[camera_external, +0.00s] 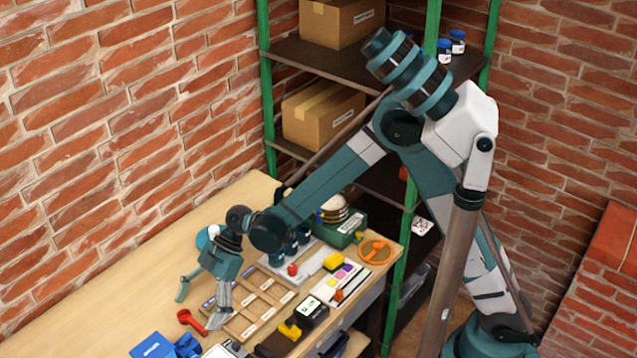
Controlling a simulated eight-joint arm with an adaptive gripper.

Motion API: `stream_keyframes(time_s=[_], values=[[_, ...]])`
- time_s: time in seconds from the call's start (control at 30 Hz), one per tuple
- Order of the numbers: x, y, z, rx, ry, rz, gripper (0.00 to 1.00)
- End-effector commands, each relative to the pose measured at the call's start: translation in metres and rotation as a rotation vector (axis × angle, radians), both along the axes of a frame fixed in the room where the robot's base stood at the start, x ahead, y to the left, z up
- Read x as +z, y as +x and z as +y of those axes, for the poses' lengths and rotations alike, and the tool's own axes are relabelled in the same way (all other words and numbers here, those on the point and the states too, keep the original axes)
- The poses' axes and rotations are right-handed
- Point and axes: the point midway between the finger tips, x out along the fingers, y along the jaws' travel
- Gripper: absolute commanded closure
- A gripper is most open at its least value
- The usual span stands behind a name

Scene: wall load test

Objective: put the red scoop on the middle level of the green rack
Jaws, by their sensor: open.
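My gripper (199,304) is open and points down just above and behind the scoop. One finger is to the left of the scoop, and the other is to its right, near the handle end; I cannot tell whether it touches. The green rack (269,120) stands behind the table, with green posts and dark shelves. My arm hides part of its shelves.
Cardboard boxes (322,113) stand on two rack levels, and blue-lidded jars (457,41) sit on the upper one. A wooden divided tray (262,306), a green case (346,232) and a blue box (152,346) crowd the table (110,300). Its left part is clear.

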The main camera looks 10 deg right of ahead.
Motion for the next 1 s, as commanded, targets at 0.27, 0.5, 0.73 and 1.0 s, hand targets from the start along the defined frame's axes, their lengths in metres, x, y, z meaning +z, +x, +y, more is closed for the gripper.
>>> stream_keyframes(time_s=[0.27, 0.5, 0.73, 1.0], values=[[-0.0134, -0.01, 0.009, 0.001, 0.0, 0.0, 0.16], [-0.0129, -0.0099, 0.009, 0.001, 0.0, 0.0, 0.16], [-0.0129, -0.0097, 0.0089, 0.001, 0.0, 0.0, 0.16], [-0.0129, -0.0097, 0.0089, 0.001, 0.0, 0.0, 0.42]])
